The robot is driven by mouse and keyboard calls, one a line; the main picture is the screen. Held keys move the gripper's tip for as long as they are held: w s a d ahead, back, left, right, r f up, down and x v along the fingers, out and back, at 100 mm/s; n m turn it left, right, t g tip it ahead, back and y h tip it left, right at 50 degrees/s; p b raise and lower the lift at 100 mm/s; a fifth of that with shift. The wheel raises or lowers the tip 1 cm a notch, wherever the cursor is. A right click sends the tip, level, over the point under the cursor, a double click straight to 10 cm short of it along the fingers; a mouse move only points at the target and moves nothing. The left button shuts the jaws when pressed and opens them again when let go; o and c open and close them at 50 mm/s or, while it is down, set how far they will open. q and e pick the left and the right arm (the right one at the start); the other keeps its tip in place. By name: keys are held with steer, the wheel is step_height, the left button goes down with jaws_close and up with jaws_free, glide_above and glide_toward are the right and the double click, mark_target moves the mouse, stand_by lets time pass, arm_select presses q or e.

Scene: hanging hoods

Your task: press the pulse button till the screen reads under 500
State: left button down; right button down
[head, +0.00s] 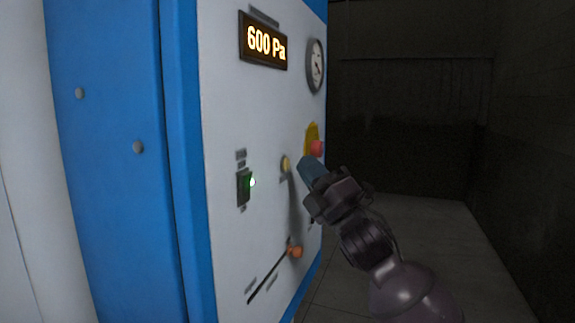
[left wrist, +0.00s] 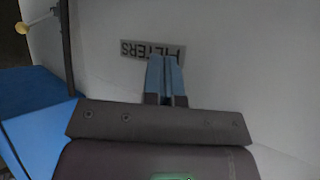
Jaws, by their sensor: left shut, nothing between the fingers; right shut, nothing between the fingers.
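The screen (head: 264,42) at the top of the white panel reads 600 Pa in lit digits. A yellowish round button (head: 285,163) sits mid-panel; I cannot read its label, so I cannot tell if it is the pulse button. My right gripper (head: 306,167) is shut and empty, its blue fingertips just right of this button and below a red button on a yellow plate (head: 316,147). I cannot tell whether it touches the panel. My left gripper (left wrist: 165,62) is shut and empty, in front of a label reading FILTERS (left wrist: 152,50), upside down in the left wrist view.
A round gauge (head: 316,65) is at the panel's upper right. A dark switch with a green light (head: 244,187) is left of the yellowish button. An orange knob (head: 295,251) on a slanted slot is lower down. Open floor (head: 420,235) lies right of the blue-framed cabinet.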

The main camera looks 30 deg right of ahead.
steer(key=shift+w, duration=0.1)
stand_by(1.8)
steer(key=shift+w+a, duration=0.25)
steer(key=shift+a, duration=0.05)
steer(key=shift+w+a, duration=0.2)
steer(key=shift+w, duration=0.05)
stand_by(1.0)
steer(key=shift+s+d, duration=0.5)
steer(key=shift+s, duration=0.1)
stand_by(0.4)
steer(key=shift+s+d+p, duration=0.45)
steer(key=shift+s+d, duration=1.15)
steer(key=shift+s, duration=0.3)
